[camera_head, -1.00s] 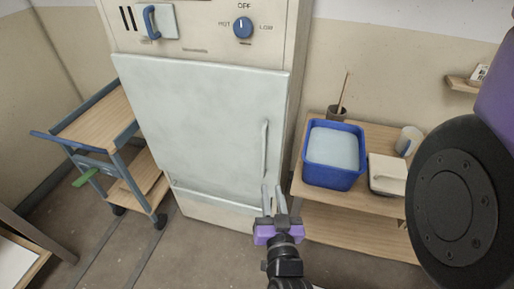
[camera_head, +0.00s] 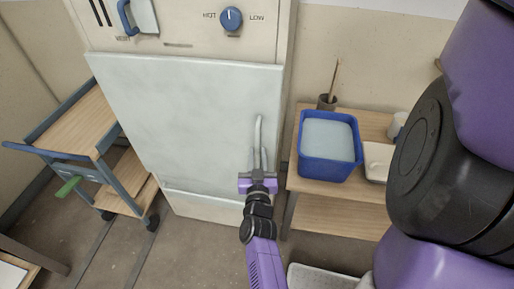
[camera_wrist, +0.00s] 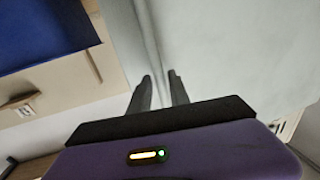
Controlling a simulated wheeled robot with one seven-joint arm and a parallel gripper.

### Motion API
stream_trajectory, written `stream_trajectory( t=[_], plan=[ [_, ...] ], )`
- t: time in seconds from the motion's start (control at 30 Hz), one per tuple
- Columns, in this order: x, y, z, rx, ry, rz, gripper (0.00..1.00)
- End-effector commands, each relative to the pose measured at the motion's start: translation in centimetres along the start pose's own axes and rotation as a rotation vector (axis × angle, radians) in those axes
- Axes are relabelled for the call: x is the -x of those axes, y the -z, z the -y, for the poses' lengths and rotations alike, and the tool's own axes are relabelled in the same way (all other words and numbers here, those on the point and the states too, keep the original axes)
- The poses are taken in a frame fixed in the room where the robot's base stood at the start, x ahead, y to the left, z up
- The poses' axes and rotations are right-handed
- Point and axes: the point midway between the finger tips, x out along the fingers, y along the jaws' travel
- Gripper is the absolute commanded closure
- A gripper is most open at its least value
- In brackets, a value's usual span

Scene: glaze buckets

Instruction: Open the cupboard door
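The cupboard door (camera_head: 180,120) is a pale, flat panel on the front of a cream cabinet and looks closed. Its vertical bar handle (camera_head: 259,128) is near the door's right edge; in the wrist view the handle (camera_wrist: 152,35) runs down toward my fingers. My gripper (camera_head: 257,158) is at the handle's lower part, pointing at the door. In the wrist view my gripper (camera_wrist: 158,74) has its two fingers apart, with the handle appearing to line up with the gap. I cannot tell whether a finger touches it.
A control panel with a blue knob (camera_head: 231,19) and a blue lever (camera_head: 128,16) is above the door. A blue-framed wooden trolley (camera_head: 75,130) stands left. A wooden shelf (camera_head: 345,212) on the right holds a blue bucket (camera_head: 328,171), close to my gripper's right. A pale tray (camera_head: 320,277) lies low in front.

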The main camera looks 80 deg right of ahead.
Motion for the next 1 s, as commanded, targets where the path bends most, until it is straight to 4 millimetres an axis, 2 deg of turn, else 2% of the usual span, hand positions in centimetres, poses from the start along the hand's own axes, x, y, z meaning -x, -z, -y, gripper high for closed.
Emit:
stream_trajectory(
  t=[0.1, 0.2, 0.53, 0.67, 1.0],
  plan=[
    [-1.6, 0.1, -0.1, 0.000, -0.002, 0.000, 0.77],
    [-2.3, 0.1, -0.1, -0.001, -0.001, 0.000, 0.77],
    [-2.6, 0.0, 0.0, -0.002, 0.000, 0.001, 0.77],
    [-2.6, 0.0, 0.0, -0.002, 0.000, 0.001, 1.00],
    [-2.6, 0.0, -0.1, -0.001, -0.001, 0.001, 1.00]
  ],
)
